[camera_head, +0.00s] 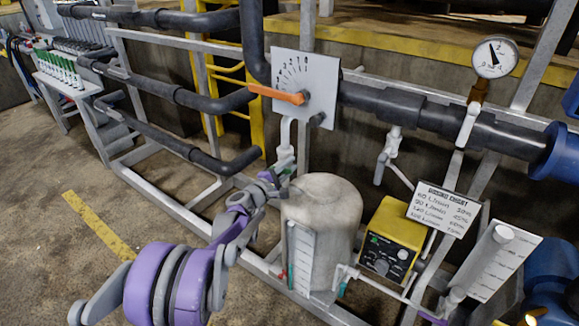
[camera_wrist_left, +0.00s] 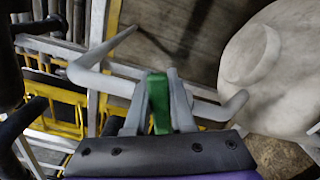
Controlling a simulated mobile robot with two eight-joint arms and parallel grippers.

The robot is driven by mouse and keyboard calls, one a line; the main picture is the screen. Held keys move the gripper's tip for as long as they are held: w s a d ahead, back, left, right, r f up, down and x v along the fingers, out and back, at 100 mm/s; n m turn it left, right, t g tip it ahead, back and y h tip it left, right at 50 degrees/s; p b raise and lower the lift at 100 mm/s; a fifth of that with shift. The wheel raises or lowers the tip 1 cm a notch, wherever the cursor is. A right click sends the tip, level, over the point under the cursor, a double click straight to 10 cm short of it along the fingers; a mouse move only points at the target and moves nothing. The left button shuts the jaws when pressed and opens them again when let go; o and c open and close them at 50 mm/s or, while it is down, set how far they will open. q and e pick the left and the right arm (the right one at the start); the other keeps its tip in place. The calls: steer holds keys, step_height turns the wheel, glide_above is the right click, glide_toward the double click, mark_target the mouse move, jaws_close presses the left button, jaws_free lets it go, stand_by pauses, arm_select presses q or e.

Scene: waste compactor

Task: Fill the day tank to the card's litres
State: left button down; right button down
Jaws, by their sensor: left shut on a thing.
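The day tank appears to be the pale grey cylinder (camera_head: 335,205) in the middle of the head view; its rounded top also shows in the left wrist view (camera_wrist_left: 275,75). A white level scale (camera_head: 301,258) with marks stands on its front; I cannot read a level. My left gripper (camera_head: 278,184) is at the tank's upper left, shut on a green handle (camera_wrist_left: 158,104) by a pale pipe (camera_head: 286,135). A white card (camera_head: 444,209) headed like a dosing chart lists L/min and percent lines, too small to read surely.
A yellow control box (camera_head: 391,240) stands right of the tank, with a second white scale (camera_head: 496,262) beyond. An orange pointer lever (camera_head: 277,95) sits on a dial plate (camera_head: 311,75). Dark pipes cross behind. A round gauge (camera_head: 495,58) is top right. Floor at left is open.

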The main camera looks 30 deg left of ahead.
arm_select(q)
steer(key=shift+r, duration=0.1)
steer(key=c, duration=0.8)
jaws_free()
steer(key=shift+o, duration=0.2)
steer(key=shift+s, duration=0.1)
steer(key=s+p, duration=0.1)
steer(key=s, duration=0.9)
steer(key=shift+s+a, duration=0.3)
steer(key=shift+a, duration=0.15)
